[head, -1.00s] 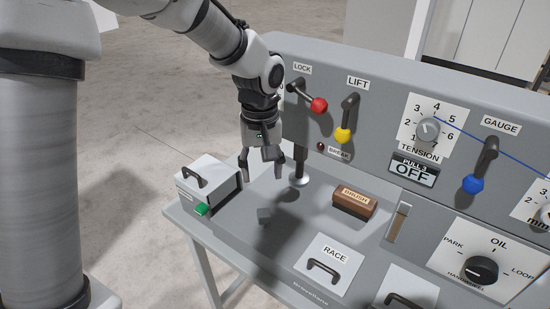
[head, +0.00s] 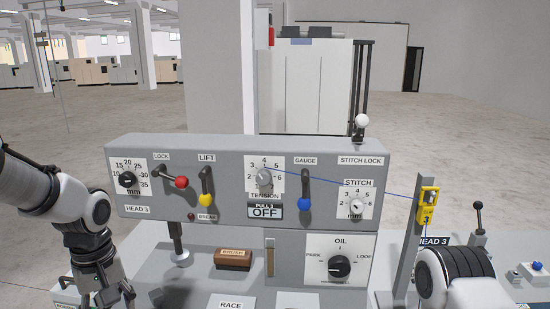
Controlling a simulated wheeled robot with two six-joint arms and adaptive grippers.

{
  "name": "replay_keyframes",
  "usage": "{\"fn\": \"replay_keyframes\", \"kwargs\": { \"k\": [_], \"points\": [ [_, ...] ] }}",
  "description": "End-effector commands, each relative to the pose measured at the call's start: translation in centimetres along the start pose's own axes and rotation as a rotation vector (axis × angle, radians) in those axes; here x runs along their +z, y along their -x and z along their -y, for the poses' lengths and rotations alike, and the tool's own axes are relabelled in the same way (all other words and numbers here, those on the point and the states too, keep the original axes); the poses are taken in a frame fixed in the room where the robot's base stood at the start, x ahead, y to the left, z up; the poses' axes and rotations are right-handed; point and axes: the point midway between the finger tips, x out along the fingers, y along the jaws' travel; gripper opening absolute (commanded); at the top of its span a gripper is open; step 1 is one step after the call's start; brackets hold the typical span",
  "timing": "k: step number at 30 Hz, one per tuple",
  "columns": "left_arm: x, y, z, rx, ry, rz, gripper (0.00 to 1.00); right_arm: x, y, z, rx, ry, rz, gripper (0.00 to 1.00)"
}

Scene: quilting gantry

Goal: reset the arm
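My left arm comes in from the left edge, and its gripper (head: 116,297) points down beside the machine's left end. Its fingers look spread with nothing between them; the tips are near the bottom edge of the head view. A part of my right arm (head: 456,277) shows at the lower right, but its gripper is out of view. The machine head (head: 232,160) has a red-knobbed LOCK lever (head: 181,182), a yellow-knobbed LIFT lever (head: 205,199) and a blue-knobbed GAUGE lever (head: 304,204). No gripper touches them.
The presser foot (head: 181,257) and a brown brush (head: 233,260) are right of my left gripper. A blue thread runs from the tension dial (head: 264,177) to a yellow thread unit (head: 428,207) on a post. The OIL dial (head: 340,267) is lower right. Open floor lies left.

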Motion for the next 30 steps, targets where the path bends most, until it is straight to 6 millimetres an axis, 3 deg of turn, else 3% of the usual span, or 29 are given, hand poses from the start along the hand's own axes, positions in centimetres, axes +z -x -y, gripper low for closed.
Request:
{"fn": "replay_keyframes", "kwargs": {
  "k": [8,14,20,25,27,30],
  "points": [
    [1.5,-6.5,1.1,-0.119,-0.008,0.120,0.55,-0.1,0.0,0.0,0.000,0.000,-0.002,0.40],
    [5.0,-13.1,3.3,-0.243,-0.015,0.260,0.55,-0.1,0.0,0.0,0.000,0.000,-0.001,0.40],
    [11.2,-22.4,6.9,-0.333,-0.057,0.405,0.55,-0.1,0.0,0.0,0.000,0.000,-0.001,0.40],
    [19.8,-31.5,11.9,-0.299,-0.193,0.480,0.55,-0.1,0.1,0.0,0.000,0.000,-0.001,0.40],
    [22.2,-33.8,13.2,-0.243,-0.272,0.448,0.55,-0.1,0.1,0.0,0.000,0.000,-0.001,0.40],
    [22.9,-35.5,13.5,-0.147,-0.392,0.332,0.55,-0.1,0.1,0.0,0.000,0.000,-0.001,0.40]
  ]
}}
